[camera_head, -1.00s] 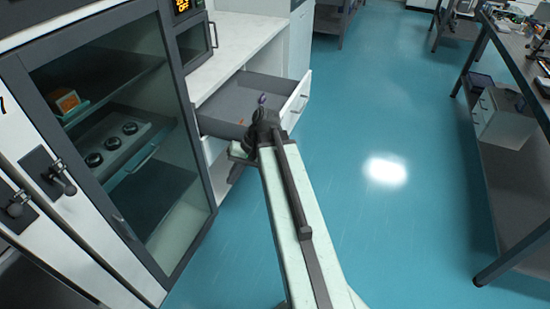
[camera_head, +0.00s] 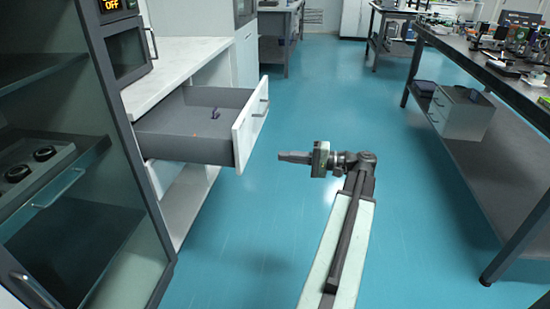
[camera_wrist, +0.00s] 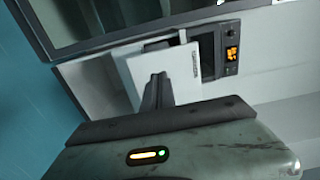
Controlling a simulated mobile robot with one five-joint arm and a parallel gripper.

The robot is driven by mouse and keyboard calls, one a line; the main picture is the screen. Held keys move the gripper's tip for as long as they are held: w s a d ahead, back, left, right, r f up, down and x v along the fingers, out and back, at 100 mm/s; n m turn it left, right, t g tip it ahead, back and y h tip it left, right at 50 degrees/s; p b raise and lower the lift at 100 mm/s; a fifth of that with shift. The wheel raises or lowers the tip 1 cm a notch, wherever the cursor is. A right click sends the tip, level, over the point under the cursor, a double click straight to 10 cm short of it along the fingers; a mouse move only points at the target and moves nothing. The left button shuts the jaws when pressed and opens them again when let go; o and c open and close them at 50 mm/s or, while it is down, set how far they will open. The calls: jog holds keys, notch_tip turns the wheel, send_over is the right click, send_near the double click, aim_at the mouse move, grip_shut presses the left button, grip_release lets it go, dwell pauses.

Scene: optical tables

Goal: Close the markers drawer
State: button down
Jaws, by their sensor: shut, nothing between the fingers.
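The open drawer (camera_head: 190,125) sticks out from under the white counter at left in the head view. It is grey inside, with a white front panel (camera_head: 250,132) and a handle on that panel. A small dark purple item and a tiny orange one lie in it. My gripper (camera_head: 282,156) is shut and empty, pointing left, just right of the drawer front and apart from it in the head view. In the wrist view my gripper (camera_wrist: 155,82) shows in front of a white panel (camera_wrist: 163,72) that looks like the drawer front; contact cannot be told.
A glass-door cabinet (camera_head: 80,150) stands at near left, beside the white counter (camera_head: 175,70). A dark table (camera_head: 480,70) with instruments runs along the right, with a white drawer box (camera_head: 462,112) on its lower shelf. The blue floor between is clear.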

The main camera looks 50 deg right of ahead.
aim_at(241, 153)
jog(key=x, duration=1.1)
jog(key=shift+w+a, duration=0.25)
jog(key=shift+a, duration=0.05)
jog(key=shift+a, duration=0.15)
jog(key=shift+w+d, duration=0.1)
jog(key=shift+d, duration=0.1)
